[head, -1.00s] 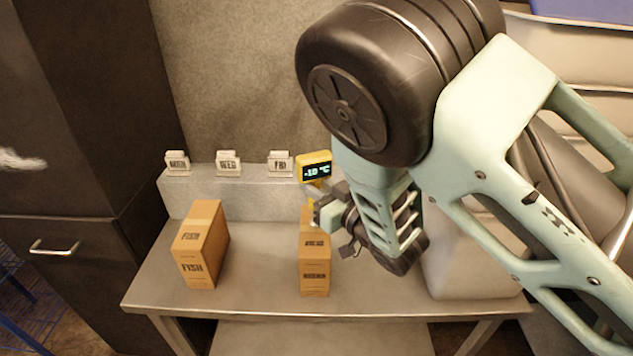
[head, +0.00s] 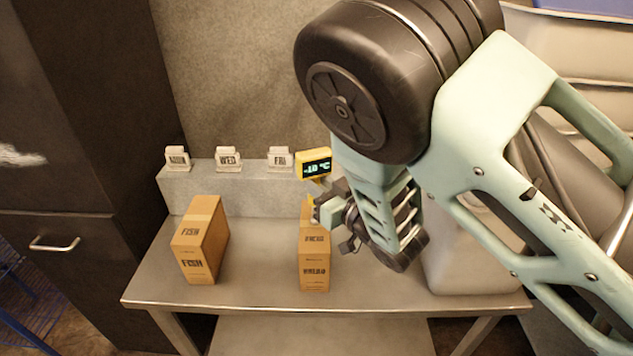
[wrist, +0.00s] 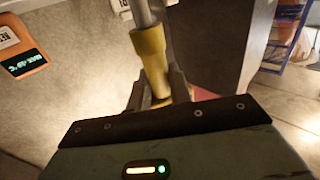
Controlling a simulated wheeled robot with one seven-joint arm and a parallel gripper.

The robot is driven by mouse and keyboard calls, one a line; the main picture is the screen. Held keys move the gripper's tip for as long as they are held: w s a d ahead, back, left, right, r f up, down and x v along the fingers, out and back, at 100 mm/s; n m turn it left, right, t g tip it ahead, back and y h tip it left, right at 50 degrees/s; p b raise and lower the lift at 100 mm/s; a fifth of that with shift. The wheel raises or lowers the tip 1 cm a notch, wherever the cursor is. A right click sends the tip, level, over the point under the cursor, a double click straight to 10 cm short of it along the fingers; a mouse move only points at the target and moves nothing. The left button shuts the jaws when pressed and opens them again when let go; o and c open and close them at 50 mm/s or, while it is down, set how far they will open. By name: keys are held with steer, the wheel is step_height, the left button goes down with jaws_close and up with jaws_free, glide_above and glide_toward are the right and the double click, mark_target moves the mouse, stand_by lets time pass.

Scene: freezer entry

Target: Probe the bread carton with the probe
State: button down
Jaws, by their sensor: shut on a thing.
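The bread carton (head: 314,268) is a tan upright box on the steel table, right of the fish carton (head: 201,240). Its label is blurred, but it is not the one marked FISH. My gripper (head: 318,212) is over the carton's upper part in the head view and hides some of it. In the wrist view my gripper (wrist: 158,88) is shut on the yellow handle of the probe (wrist: 153,60), with a grey metal rod beyond it. The rod's tip is out of view, so I cannot tell whether it touches the carton. A yellow display (head: 314,166) shows a temperature in °C.
Day tags, including WED (head: 228,160) and FRI (head: 280,159), stand on a grey ledge (head: 185,190) behind the cartons. A pale bin (head: 470,265) stands at the table's right. A dark cabinet (head: 60,260) is at left. The table (head: 250,295) is clear between the cartons.

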mark_target(316, 154)
steer(key=shift+f+b, duration=0.45)
steer(key=shift+f, duration=0.05)
stand_by(2.4)
steer(key=shift+r+p, duration=2.4)
steer(key=shift+r, duration=1.65)
